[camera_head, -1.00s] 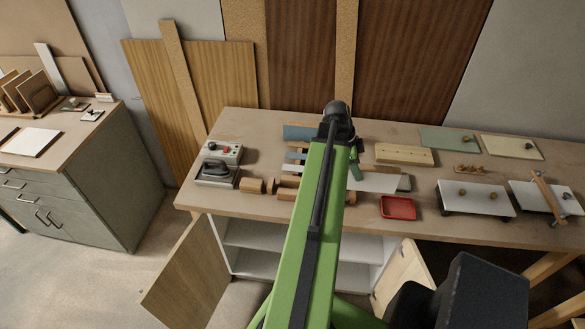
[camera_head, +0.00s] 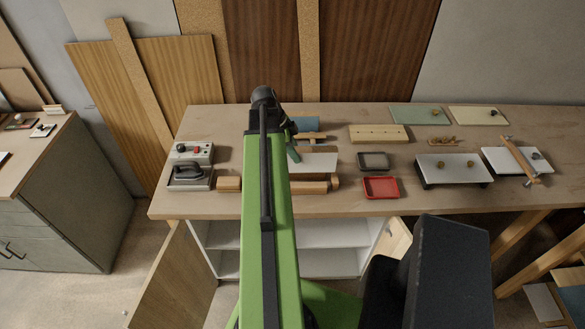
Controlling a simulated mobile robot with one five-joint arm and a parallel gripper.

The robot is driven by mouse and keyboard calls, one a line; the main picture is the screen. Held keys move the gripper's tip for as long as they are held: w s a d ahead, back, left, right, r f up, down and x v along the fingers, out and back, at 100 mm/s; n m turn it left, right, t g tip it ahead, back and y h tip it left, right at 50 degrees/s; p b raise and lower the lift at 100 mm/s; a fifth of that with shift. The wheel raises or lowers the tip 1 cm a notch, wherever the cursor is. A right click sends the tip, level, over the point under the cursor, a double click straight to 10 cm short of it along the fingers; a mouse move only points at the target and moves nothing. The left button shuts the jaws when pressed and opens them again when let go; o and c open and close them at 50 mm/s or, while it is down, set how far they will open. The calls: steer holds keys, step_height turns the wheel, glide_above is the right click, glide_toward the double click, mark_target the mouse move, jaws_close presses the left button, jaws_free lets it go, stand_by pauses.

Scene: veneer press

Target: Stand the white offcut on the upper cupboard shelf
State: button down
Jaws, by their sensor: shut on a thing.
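The white offcut (camera_head: 318,162) is a flat pale panel beside the right edge of my arm, over the bench's left half. My gripper (camera_head: 294,153) is mostly hidden behind my green arm; only a small dark and green part shows at the offcut's left end. It is shut on the offcut, which appears held above the bench top. The cupboard (camera_head: 208,237) is under the bench, white inside, with its doors open. Its upper shelf (camera_head: 325,245) shows to the right of my arm; the middle of the cupboard is hidden by the arm.
The open left door (camera_head: 172,280) and right door (camera_head: 397,240) stick out in front. On the bench (camera_head: 440,205) are an iron on a control box (camera_head: 190,168), wooden rollers (camera_head: 310,187), a grey tray (camera_head: 373,161), a red tray (camera_head: 381,187) and white-topped plates (camera_head: 455,168).

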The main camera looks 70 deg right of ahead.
mark_target(292, 163)
steer(key=shift+w+a+f, duration=0.15)
steer(key=shift+w+f, duration=0.15)
steer(key=shift+w, duration=0.25)
steer(key=shift+f+b, duration=2.5)
steer(key=shift+b, duration=0.05)
steer(key=shift+f, duration=0.1)
steer(key=c, duration=1)
jaws_free()
steer(key=p+v, duration=0.8)
steer(key=v, duration=0.1)
steer(key=p+v, duration=0.4)
steer(key=shift+s+r, duration=0.2)
steer(key=shift+r, duration=0.1)
steer(key=shift+f, duration=0.1)
